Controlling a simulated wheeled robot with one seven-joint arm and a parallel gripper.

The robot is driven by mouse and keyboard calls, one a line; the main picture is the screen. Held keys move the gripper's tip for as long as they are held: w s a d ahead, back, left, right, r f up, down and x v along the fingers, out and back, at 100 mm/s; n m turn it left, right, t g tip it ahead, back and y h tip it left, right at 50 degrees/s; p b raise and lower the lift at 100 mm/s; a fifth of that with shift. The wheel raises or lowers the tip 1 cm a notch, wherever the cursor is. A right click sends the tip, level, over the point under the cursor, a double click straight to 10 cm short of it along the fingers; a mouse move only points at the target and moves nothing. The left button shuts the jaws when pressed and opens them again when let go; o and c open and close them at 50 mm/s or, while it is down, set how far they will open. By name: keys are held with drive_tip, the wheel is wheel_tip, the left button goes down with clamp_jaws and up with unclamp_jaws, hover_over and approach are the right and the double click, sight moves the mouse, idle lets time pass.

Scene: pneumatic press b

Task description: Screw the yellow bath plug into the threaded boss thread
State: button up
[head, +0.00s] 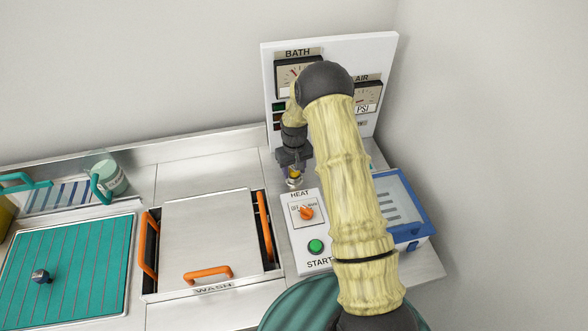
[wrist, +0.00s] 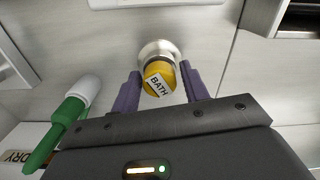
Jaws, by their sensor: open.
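The yellow bath plug (wrist: 157,76), with a white BATH label, sits at the round metal threaded boss (wrist: 158,49) in the wrist view. How deep its thread sits in the boss is hidden. My gripper (wrist: 162,86) is open, with one purple finger on each side of the plug and small gaps visible between. In the head view my gripper (head: 294,160) points down just above the yellow plug (head: 295,174), left of the wall panel's front and behind the HEAT box. The boss (head: 294,184) is small there.
The HEAT and START control box (head: 308,263) stands just in front. The gauge panel (head: 330,48) rises behind. A blue-rimmed box (head: 423,222) is at right, partly behind my arm. The WASH lid (head: 212,240) with orange handles lies left. A green-and-white object (wrist: 70,120) is near my gripper's left side.

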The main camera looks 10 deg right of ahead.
drive_tip(key=shift+n, duration=0.8)
drive_tip(key=shift+n, duration=0.9)
drive_tip(key=shift+n, duration=0.9)
